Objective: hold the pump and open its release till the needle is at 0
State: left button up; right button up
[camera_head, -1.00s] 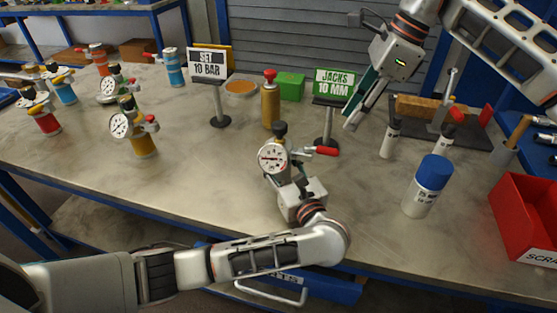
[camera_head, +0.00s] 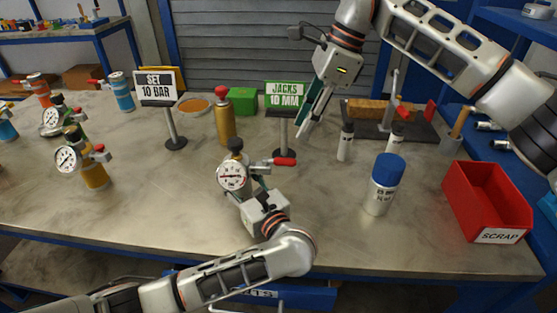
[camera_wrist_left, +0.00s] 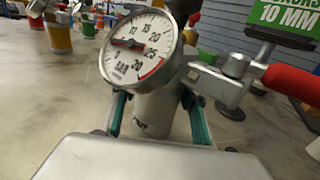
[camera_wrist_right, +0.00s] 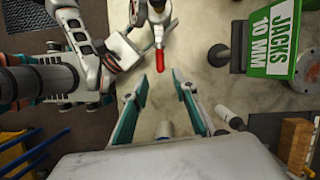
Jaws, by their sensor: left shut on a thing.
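The pump (camera_head: 235,150) stands upright at the table's front middle, a white dial gauge (camera_head: 232,177) on its side. In the left wrist view the gauge (camera_wrist_left: 140,47) has its needle pointing left, between 0 and 10, near 5. A release lever with a red handle (camera_head: 284,162) sticks out to the right; it also shows in the left wrist view (camera_wrist_left: 292,84). My left gripper (camera_wrist_left: 156,118) is shut around the pale pump body. My right gripper (camera_head: 303,132) is open and empty, above and beyond the red handle. Its fingers show apart in the right wrist view (camera_wrist_right: 160,78).
The JACKS 10 MM sign (camera_head: 285,96) stands close by my right gripper. The SET 10 BAR sign (camera_head: 156,88) and a gold bottle (camera_head: 224,122) stand behind the pump. A blue-capped bottle (camera_head: 384,190) and a red scrap bin (camera_head: 488,198) are to the right.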

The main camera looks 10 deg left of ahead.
jog(key=shift+o, duration=0.5)
jog(key=t+y, duration=0.2)
jog(key=y, duration=0.8)
send_near(291, 160)
jog(key=x, duration=0.9)
jog(key=shift+a, duration=0.2)
jog(key=shift+c, duration=0.5)
grip_shut()
